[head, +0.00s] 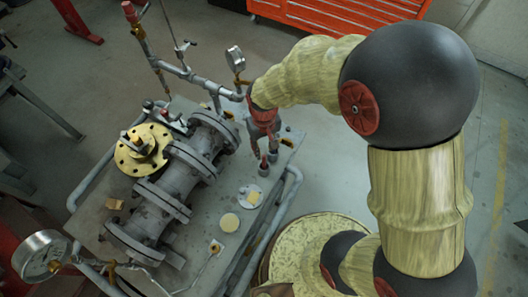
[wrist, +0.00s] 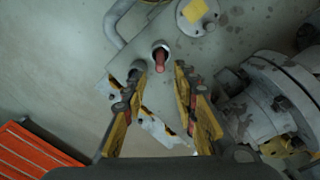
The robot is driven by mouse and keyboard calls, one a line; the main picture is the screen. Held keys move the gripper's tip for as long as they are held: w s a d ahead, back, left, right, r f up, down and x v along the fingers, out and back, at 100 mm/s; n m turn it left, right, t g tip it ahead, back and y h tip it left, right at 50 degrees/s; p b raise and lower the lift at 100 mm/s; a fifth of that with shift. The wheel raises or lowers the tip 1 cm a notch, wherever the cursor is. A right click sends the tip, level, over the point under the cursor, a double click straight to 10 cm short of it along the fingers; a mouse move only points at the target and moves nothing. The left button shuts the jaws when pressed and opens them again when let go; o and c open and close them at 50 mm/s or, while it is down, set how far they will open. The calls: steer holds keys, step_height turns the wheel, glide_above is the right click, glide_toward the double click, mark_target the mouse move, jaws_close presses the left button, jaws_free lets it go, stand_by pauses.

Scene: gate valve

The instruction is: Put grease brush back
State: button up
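My gripper (wrist: 158,80) is open and empty, its two yellow-and-black fingers apart in the wrist view. A red rod (wrist: 159,62), which looks like the grease brush's handle, stands in a round pale-rimmed holder (wrist: 160,46) just beyond the fingertips, lined up with the gap between them. I see no finger touching it. The brush's lower end is hidden. In the head view my gripper (head: 268,154) points down over the right edge of the grey bench top (head: 215,245); the brush cannot be made out clearly from it there.
A round grey plate with a yellow square (head: 251,195) and a pale disc (head: 229,222) lie close by on the bench. The grey valve body (head: 175,180) with a yellow flange (head: 142,150) stands left. A rail edges the bench.

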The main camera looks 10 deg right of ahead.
steer(key=shift+r, duration=1.05)
steer(key=s+d+r+m+t, duration=0.1)
steer(key=d+r, duration=0.2)
steer(key=r, duration=0.5)
steer(key=s+d+r+t, duration=0.1)
steer(key=d+r+t, duration=0.15)
steer(key=r, duration=0.55)
steer(key=s+d+r+m+t, duration=0.1)
steer(key=s+d+r+t, duration=0.1)
steer(key=s+d+r, duration=0.4)
steer(key=s+r, duration=0.4)
steer(key=shift+s+d+m, duration=0.2)
steer(key=shift+d+m, duration=0.05)
steer(key=shift+m, duration=0.15)
